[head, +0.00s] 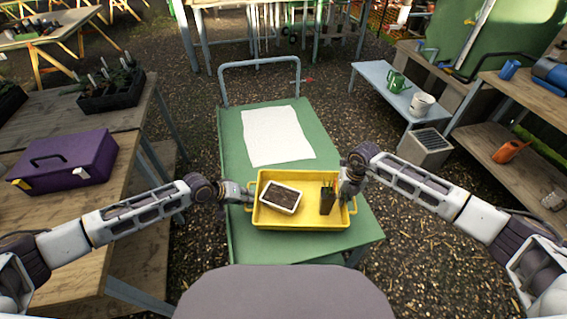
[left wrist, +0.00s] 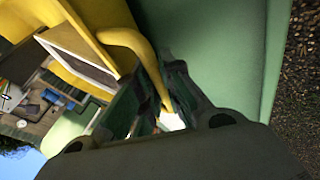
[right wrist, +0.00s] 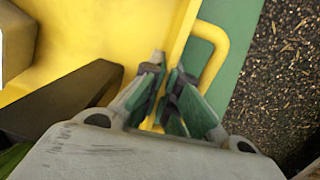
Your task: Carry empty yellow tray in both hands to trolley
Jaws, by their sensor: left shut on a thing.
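The yellow tray (head: 300,223) is at the near end of the green trolley (head: 236,150), and seems to rest on its top. It is not empty: a white box of dark soil (head: 281,197) and a dark pot with a green plant (head: 327,199) stand in it. My left gripper (head: 248,194) is shut on the tray's left handle, which also shows in the left wrist view (left wrist: 130,42). My right gripper (right wrist: 168,70) is at the tray's right side, its fingers apart by the right handle (right wrist: 222,48); contact is unclear.
A white sheet (head: 277,136) lies on the trolley beyond the tray. A wooden table with a purple toolbox (head: 62,162) and black plant crate (head: 110,92) is at left. A bench with a green watering can (head: 397,82) and white pot (head: 421,104) is at right.

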